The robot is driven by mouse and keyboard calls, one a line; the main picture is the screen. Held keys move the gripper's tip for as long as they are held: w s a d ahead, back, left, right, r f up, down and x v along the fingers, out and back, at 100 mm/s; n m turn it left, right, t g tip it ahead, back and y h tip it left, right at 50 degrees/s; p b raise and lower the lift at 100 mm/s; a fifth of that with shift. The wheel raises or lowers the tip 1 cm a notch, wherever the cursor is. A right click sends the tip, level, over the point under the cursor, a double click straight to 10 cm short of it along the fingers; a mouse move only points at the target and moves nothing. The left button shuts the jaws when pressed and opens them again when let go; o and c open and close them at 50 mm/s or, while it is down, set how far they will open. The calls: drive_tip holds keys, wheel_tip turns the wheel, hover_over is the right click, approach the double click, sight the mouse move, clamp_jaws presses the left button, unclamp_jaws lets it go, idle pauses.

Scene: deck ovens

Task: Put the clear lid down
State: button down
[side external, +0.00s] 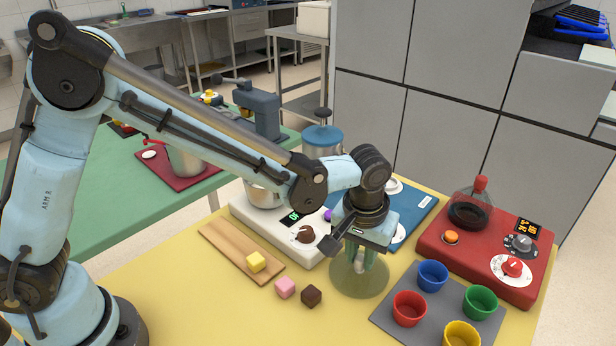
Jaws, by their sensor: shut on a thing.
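The clear lid (352,285) is a see-through, greenish round disc near the middle of the side view. My gripper (361,262) points down over it, with its fingers shut at the lid's middle. The lid looks level and low over the yellow table (220,315), right of the dark brown cube. I cannot tell whether its underside touches the table. The lid's knob is mostly hidden by the fingers.
A grey mat (434,325) with coloured cups is right, before a red hotplate (466,257). A white scale (297,247) and wooden board (228,250) stand behind. The front left table is clear.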

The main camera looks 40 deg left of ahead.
sight(356, 275)
drive_tip(key=shift+f, duration=0.15)
drive_tip(key=c, duration=1)
unclamp_jaws()
drive_tip(key=shift+o, duration=0.2)
wheel_tip(356, 275, up, 11)
drive_tip(key=s, duration=0.1)
drive_tip(key=s+a+m+t, duration=0.1)
drive_tip(key=s+a+t, duration=0.2)
drive_tip(key=a, duration=0.7)
drive_tip(key=s+a+m+t, duration=0.1)
drive_tip(key=s+a+t, duration=0.1)
drive_tip(key=s+a, duration=0.5)
drive_tip(key=a, duration=0.3)
drive_tip(key=shift+s+t, duration=0.2)
drive_tip(key=shift+t, duration=0.2)
drive_tip(key=shift+a, duration=0.1)
